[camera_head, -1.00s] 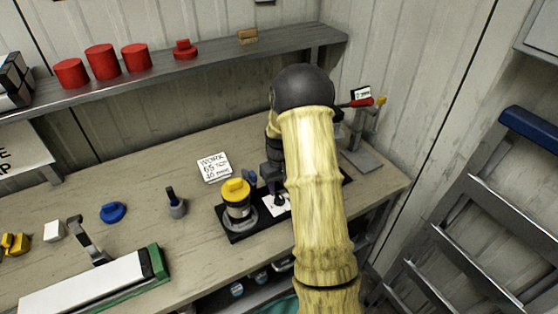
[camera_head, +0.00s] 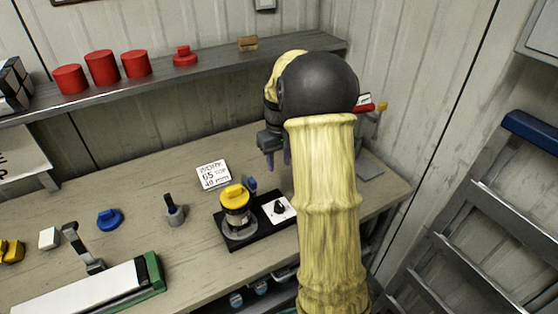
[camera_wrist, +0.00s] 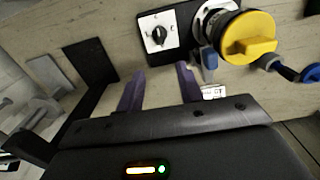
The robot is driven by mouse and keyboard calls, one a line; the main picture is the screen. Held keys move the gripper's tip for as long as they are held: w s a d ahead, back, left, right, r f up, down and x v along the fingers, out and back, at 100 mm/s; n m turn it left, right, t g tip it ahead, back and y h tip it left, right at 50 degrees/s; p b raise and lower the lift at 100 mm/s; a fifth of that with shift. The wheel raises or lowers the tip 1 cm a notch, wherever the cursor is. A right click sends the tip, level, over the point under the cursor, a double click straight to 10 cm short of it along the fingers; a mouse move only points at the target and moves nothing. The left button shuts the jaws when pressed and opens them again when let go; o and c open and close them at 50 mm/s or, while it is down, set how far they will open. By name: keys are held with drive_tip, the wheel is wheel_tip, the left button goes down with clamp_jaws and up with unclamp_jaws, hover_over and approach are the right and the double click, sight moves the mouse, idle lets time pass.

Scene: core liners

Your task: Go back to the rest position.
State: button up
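My gripper (camera_head: 279,160) is above the back right of the workbench, partly hidden by my arm in the head view. In the wrist view its two purple fingers (camera_wrist: 160,88) are spread apart with nothing between them. Below and in front of it, on the bench (camera_head: 140,245), stands a black base plate (camera_head: 240,241) with a yellow-capped cylinder (camera_head: 235,200) on a grey ring. A white panel with a black knob (camera_head: 279,208) is on the same plate; it also shows in the wrist view (camera_wrist: 158,34). The gripper is clear of them.
Red cylinders (camera_head: 102,68) and a red lidded piece (camera_head: 184,56) stand on the back shelf (camera_head: 215,63). A written card (camera_head: 213,174), a blue cap (camera_head: 109,219) and a long white-topped block (camera_head: 85,288) lie on the bench. A ladder (camera_head: 500,220) leans at the right.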

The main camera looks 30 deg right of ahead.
idle(0.3)
drive_tip(key=s+a+f+t, duration=0.2)
drive_tip(key=s+a, duration=1.3)
drive_tip(key=s, duration=0.4)
drive_tip(key=shift+a+t, duration=0.15)
drive_tip(key=shift+t, duration=0.15)
